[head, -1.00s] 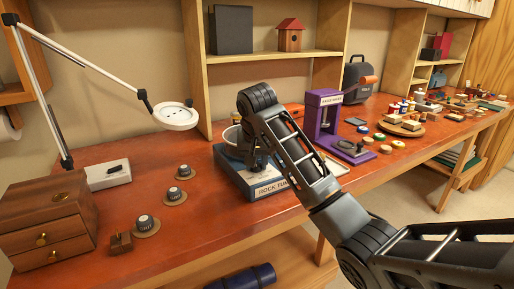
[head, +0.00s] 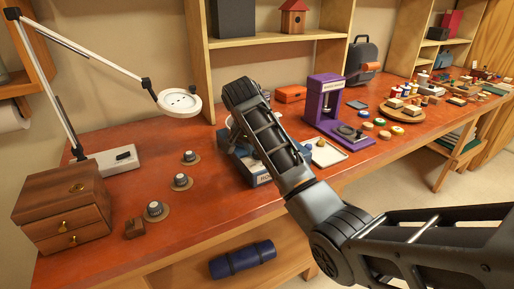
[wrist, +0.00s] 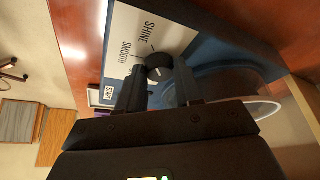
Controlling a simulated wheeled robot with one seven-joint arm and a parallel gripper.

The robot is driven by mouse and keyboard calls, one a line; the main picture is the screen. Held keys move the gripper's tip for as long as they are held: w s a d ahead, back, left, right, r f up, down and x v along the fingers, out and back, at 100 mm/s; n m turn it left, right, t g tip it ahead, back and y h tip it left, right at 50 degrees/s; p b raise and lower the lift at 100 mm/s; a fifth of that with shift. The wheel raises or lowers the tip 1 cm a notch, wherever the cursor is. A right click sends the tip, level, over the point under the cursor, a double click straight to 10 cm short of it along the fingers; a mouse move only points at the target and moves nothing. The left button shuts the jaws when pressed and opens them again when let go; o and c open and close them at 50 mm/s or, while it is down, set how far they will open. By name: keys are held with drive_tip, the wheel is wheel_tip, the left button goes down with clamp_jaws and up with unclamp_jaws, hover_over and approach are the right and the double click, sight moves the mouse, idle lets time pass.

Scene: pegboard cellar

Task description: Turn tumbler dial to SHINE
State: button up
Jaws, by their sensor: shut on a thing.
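The rock tumbler is a blue box with a pale labelled front (head: 263,180), on the red-brown bench in the head view, largely behind my arm. In the wrist view its pale panel (wrist: 120,40) shows the words SHINE and SMOOTH and a small boxed label. The dark round tumbler dial (wrist: 158,62) sits by these words, with a small light mark on it. My gripper (wrist: 158,84) is shut on the dial, one finger on each side. I cannot tell which word the mark points to. The fingertips are hidden in the head view.
Several small dark knobs on round bases, one at the front (head: 155,210), stand left of the tumbler. A wooden drawer box (head: 62,215) and a white lamp (head: 180,102) are further left. A purple press (head: 325,105) and a white tray (head: 327,153) stand right. Bench between knobs and tumbler is clear.

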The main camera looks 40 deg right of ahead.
sight(252, 164)
drive_tip(key=o, duration=0.8)
drive_tip(key=shift+c, duration=0.2)
drive_tip(key=v, duration=0.6)
drive_tip(key=shift+a+r, duration=0.1)
drive_tip(key=shift+r, duration=0.1)
drive_tip(key=shift+s+a+r+p, duration=0.1)
drive_tip(key=shift+a+r+p, duration=0.15)
drive_tip(key=shift+r+p, duration=0.45)
drive_tip(key=shift+f, duration=0.1)
